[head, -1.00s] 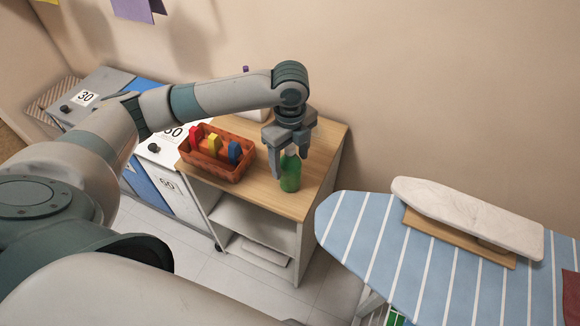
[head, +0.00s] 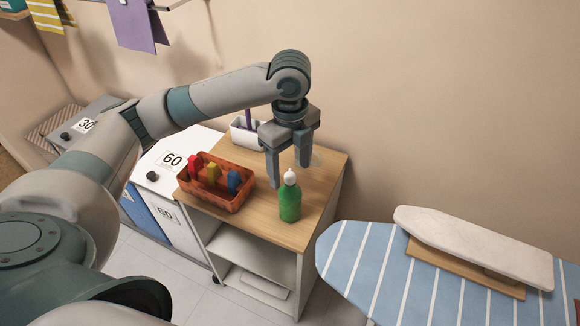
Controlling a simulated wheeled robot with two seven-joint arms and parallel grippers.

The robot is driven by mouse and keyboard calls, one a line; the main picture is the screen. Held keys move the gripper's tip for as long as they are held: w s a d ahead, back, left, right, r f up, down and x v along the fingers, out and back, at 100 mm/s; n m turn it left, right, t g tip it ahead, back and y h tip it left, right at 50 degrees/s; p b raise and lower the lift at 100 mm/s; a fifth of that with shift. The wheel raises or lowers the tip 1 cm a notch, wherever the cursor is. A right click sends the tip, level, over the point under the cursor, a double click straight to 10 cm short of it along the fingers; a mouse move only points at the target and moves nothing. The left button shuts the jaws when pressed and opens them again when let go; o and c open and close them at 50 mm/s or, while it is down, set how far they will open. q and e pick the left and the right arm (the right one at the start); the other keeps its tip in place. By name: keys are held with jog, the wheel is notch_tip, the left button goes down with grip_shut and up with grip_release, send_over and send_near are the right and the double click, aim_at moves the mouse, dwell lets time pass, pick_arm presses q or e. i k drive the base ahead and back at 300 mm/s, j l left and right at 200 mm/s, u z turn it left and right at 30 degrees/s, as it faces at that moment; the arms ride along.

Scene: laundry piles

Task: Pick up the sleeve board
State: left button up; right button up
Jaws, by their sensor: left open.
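The sleeve board (head: 475,246) has a long pale padded top over a flat wooden base. It lies on the blue-and-white striped ironing board (head: 385,280) at the right, near the wall. My left gripper (head: 290,168) points down over the wooden-topped cabinet, open, with nothing between its fingers. It is well to the left of the sleeve board, above and behind a green bottle (head: 289,203) with a white cap. My right gripper is not in view.
A brown basket (head: 218,196) with red, yellow and blue items stands on the cabinet top (head: 262,212). A white container (head: 243,134) is behind it. Bins labelled 60 and 30 stand at left. Purple and yellow cloths hang above.

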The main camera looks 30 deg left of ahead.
aim_at(495, 262)
jog(key=k+l+z, duration=0.45)
jog(key=l, duration=0.25)
jog(key=l+z, duration=0.25)
jog(key=l, duration=0.15)
jog(key=k+l+z, duration=0.25)
jog(key=l, duration=0.15)
jog(key=i, duration=0.1)
